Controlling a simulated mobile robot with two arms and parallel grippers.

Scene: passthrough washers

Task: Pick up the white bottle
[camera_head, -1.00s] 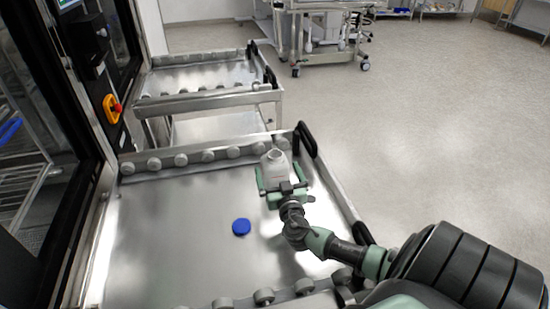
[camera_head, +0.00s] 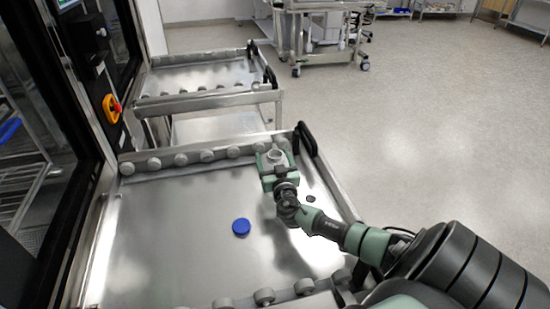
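The white bottle (camera_head: 277,155) stands near the far right corner of the near metal tray table (camera_head: 180,240). Only its open neck and top show; my gripper hides most of its body. My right gripper (camera_head: 276,160), with green fingers, reaches in from the lower right. Its fingers are on the left and right sides of the bottle, close to it. I cannot tell whether they press on it. My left gripper is not in view.
A blue round cap (camera_head: 241,227) lies on the bare tray. Rollers (camera_head: 181,160) line its far and near edges. A black handle (camera_head: 306,140) is at the far right corner. A second metal cart (camera_head: 205,78) stands behind. Washer machines stand at left; open floor at right.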

